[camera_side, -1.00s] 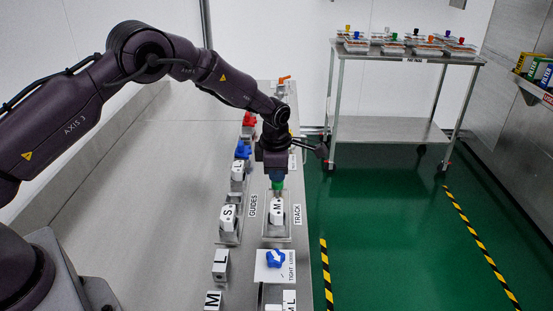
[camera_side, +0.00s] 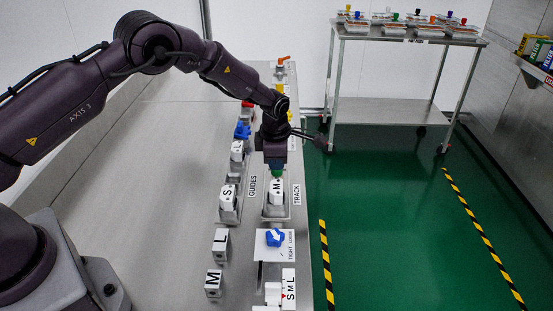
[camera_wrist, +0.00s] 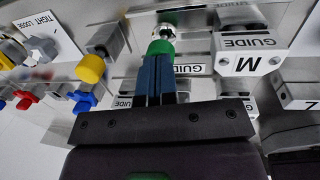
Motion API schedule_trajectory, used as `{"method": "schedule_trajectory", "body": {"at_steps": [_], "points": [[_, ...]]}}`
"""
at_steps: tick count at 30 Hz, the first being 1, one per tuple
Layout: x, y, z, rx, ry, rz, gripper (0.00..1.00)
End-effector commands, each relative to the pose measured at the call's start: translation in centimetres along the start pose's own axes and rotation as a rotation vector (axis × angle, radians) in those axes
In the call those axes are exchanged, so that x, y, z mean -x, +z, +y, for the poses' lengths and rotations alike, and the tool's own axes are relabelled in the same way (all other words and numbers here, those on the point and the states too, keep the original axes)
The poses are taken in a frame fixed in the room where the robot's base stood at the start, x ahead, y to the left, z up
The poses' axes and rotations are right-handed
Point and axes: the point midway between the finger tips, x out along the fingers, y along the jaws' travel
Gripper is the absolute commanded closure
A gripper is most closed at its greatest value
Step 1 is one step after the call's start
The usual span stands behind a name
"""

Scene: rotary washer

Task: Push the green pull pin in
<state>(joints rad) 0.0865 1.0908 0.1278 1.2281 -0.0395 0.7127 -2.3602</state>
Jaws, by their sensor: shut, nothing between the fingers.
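The green pull pin (camera_side: 278,174) shows as a small green knob just behind the white block marked M (camera_side: 277,191) on the track. In the wrist view the green knob (camera_wrist: 160,47) sits at the tips of my fingers, with a shiny metal end (camera_wrist: 164,32) beyond it. My gripper (camera_side: 275,167) is shut with nothing between its fingers. Its blue fingertips (camera_wrist: 158,58) are right behind the knob and appear to touch it. The pin's shaft is hidden.
White guide blocks marked S (camera_side: 228,196) and L (camera_side: 221,241) stand left of the track. A blue knob (camera_side: 275,237) is in front, and another blue knob (camera_side: 242,130) is farther back. A yellow knob (camera_wrist: 90,68) is beside my fingers. The bench's left side is clear.

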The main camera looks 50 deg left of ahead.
Motion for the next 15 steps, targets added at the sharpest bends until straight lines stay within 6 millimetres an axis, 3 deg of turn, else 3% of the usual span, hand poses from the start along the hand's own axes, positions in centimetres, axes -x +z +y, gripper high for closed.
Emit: {"method": "schedule_trajectory", "body": {"at_steps": [5, 15], "points": [[1.3, 0.1, -0.1, -0.003, 0.001, -0.001, 1.00], [9.1, 0.1, 0.0, -0.001, 0.003, -0.004, 1.00]]}}
